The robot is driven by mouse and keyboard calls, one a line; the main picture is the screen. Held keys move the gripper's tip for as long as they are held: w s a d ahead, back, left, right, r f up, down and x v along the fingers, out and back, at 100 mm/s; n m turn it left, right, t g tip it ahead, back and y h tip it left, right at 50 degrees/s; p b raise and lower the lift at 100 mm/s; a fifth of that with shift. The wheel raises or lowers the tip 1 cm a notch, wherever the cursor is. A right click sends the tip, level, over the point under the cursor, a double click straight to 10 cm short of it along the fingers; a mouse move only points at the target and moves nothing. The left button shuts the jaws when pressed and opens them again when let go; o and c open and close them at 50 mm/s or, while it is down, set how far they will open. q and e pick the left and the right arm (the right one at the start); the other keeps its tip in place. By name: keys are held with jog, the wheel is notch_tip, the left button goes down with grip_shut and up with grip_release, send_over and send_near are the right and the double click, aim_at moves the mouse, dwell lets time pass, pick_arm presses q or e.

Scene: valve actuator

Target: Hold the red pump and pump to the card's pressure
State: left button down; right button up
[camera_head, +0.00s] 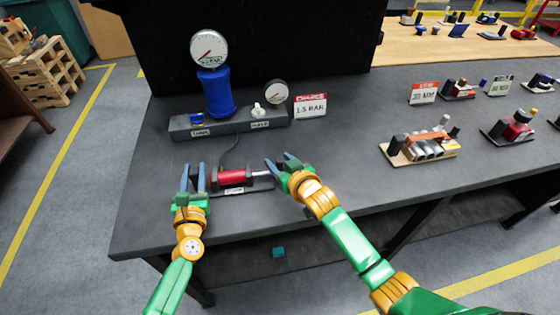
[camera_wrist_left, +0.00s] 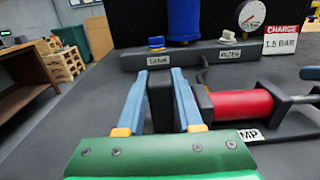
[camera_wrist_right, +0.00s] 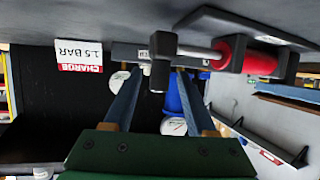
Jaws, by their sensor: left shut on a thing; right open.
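The red pump (camera_head: 233,178) lies on the dark bench with black end blocks and a rod toward the right. My left gripper (camera_head: 193,176) is shut on the black block (camera_wrist_left: 160,103) at the pump's left end. My right gripper (camera_head: 280,161) is open, with its fingers on either side of the black pump handle (camera_wrist_right: 162,62) at the rod's end; contact cannot be told. The charge card (camera_head: 311,106) reads 1.5 BAR. A large gauge (camera_head: 208,48) tops the blue cylinder (camera_head: 216,92). A small gauge (camera_head: 275,93) stands right of it; its exact reading is unclear.
The grey manifold (camera_head: 228,126) carries a blue knob (camera_head: 197,119) and a white knob (camera_head: 258,110) behind the pump. Another valve assembly (camera_head: 423,146) sits to the right on the bench. The bench surface between is clear.

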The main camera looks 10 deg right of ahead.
grip_shut()
dwell(1.4)
